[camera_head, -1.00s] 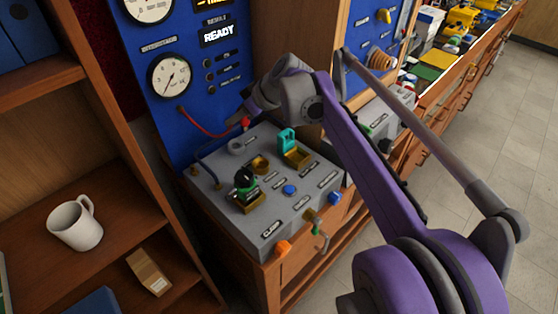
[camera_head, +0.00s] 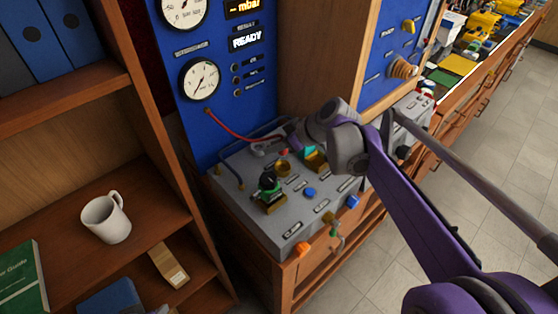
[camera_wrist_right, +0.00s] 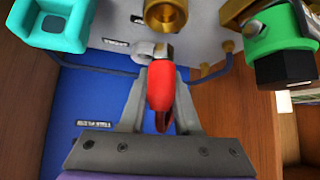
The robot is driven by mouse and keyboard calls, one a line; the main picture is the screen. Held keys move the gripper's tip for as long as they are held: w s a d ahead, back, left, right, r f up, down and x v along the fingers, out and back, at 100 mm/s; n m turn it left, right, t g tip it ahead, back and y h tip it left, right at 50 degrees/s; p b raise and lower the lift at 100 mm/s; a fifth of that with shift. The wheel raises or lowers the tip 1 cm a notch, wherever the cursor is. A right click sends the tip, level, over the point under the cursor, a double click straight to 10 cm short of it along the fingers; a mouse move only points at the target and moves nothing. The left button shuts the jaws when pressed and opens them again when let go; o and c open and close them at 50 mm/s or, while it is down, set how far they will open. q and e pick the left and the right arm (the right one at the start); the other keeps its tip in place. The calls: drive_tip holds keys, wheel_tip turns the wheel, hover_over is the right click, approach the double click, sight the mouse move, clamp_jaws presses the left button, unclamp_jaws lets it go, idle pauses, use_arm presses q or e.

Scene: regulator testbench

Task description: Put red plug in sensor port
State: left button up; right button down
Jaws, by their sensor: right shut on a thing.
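The red plug (camera_wrist_right: 160,85) is held between the fingers of my right gripper (camera_wrist_right: 158,100) in the wrist view. In the head view, the plug (camera_head: 284,152) shows as a small red spot beside my right gripper (camera_head: 291,146), low over the grey bench panel. A red hose (camera_head: 238,132) runs from the blue board toward it. A pale grey round port (camera_wrist_right: 145,48) lies just beyond the plug in the wrist view, partly covered by it. I cannot tell whether plug and port touch, or read a sensor label. My left gripper is not in view.
A brass cup (camera_wrist_right: 165,12), a teal block (camera_wrist_right: 50,30) and a green-black fitting (camera_wrist_right: 278,45) stand near the plug. The grey panel (camera_head: 240,215) also carries a blue button (camera_head: 310,192). A shelf with a white mug (camera_head: 106,218) stands at left.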

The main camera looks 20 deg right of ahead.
drive_tip(key=shift+f, duration=2.5)
drive_tip(key=shift+f, duration=0.1)
drive_tip(key=c, duration=0.6)
unclamp_jaws()
drive_tip(key=shift+r, duration=0.2)
drive_tip(key=v, duration=1.2)
